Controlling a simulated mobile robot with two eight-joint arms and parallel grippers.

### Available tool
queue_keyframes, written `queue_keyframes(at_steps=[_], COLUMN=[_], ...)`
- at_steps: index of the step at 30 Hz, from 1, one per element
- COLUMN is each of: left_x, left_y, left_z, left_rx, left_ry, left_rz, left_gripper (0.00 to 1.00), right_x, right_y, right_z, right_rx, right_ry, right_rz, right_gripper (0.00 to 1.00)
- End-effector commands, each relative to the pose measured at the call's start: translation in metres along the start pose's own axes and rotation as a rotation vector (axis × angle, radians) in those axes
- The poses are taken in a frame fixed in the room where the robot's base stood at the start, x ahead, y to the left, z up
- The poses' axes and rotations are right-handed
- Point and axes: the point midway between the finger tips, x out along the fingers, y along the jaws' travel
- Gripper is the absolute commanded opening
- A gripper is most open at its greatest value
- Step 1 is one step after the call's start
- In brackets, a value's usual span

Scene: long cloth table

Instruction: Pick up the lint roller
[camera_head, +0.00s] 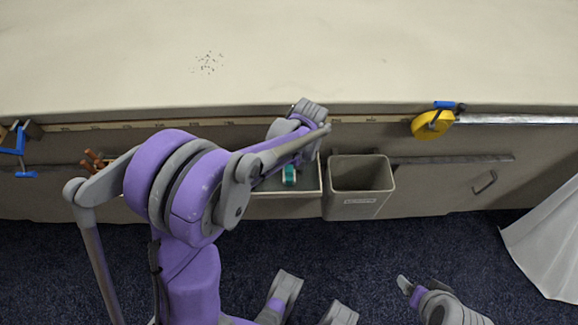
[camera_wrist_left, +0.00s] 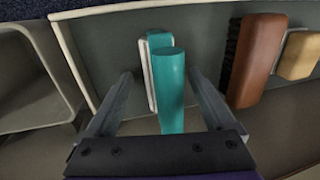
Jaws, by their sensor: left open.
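The lint roller, with a teal handle (camera_wrist_left: 171,92) and a white head beside it, lies in a tray on the table's side. In the left wrist view it stands between the fingers of my left gripper (camera_wrist_left: 161,76), with gaps to both. The gripper is open and holds nothing. In the head view a small teal part of the lint roller (camera_head: 289,175) shows below my left wrist, and my arm hides most of the left gripper. What looks like my right gripper (camera_head: 408,288) is low at the right, seen edge-on, away from the tray.
The tray's light rim (camera_wrist_left: 72,52) runs close to the left finger. A brush with a brown back (camera_wrist_left: 259,58) and a tan block (camera_wrist_left: 299,55) lie to the right in the wrist view. A grey bin (camera_head: 360,187) hangs right of the tray. A yellow tape roll (camera_head: 430,125) hangs further right.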

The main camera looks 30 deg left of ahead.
Motion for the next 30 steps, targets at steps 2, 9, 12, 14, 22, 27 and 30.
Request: queue_keyframes(at_steps=[2, 9, 12, 14, 22, 27, 30], left_x=[-0.0005, -0.0008, -0.0008, -0.0008, -0.0009, -0.0012, -0.0065], left_y=[-0.0001, -0.0001, 0.0000, -0.0001, -0.0001, -0.0002, -0.0013], left_z=[-0.0001, 0.0000, 0.0000, 0.0001, 0.0001, 0.0000, 0.0001], left_rx=[0.000, 0.000, 0.000, 0.000, 0.000, 0.000, 0.000], left_ry=[0.000, 0.000, 0.000, 0.000, 0.000, 0.000, 0.000], left_rz=[0.000, 0.000, 0.000, 0.000, 0.000, 0.000, 0.000], left_gripper=[0.88, 0.57, 0.39, 0.29, 0.00, 0.00, 0.00], right_x=[-0.0004, -0.0004, -0.0004, -0.0004, -0.0003, -0.0004, -0.0019], right_y=[0.0000, 0.0000, 0.0000, 0.0000, 0.0000, 0.0000, 0.0000], right_z=[-0.0002, -0.0002, -0.0002, -0.0002, -0.0001, -0.0002, -0.0008], right_rx=[0.000, 0.000, 0.000, 0.000, 0.000, 0.000, 0.000], right_ry=[0.000, 0.000, 0.000, 0.000, 0.000, 0.000, 0.001], right_rz=[0.000, 0.000, 0.000, 0.000, 0.000, 0.000, 0.000], right_gripper=[0.84, 0.84, 0.84, 0.84, 0.84, 0.84, 0.84])
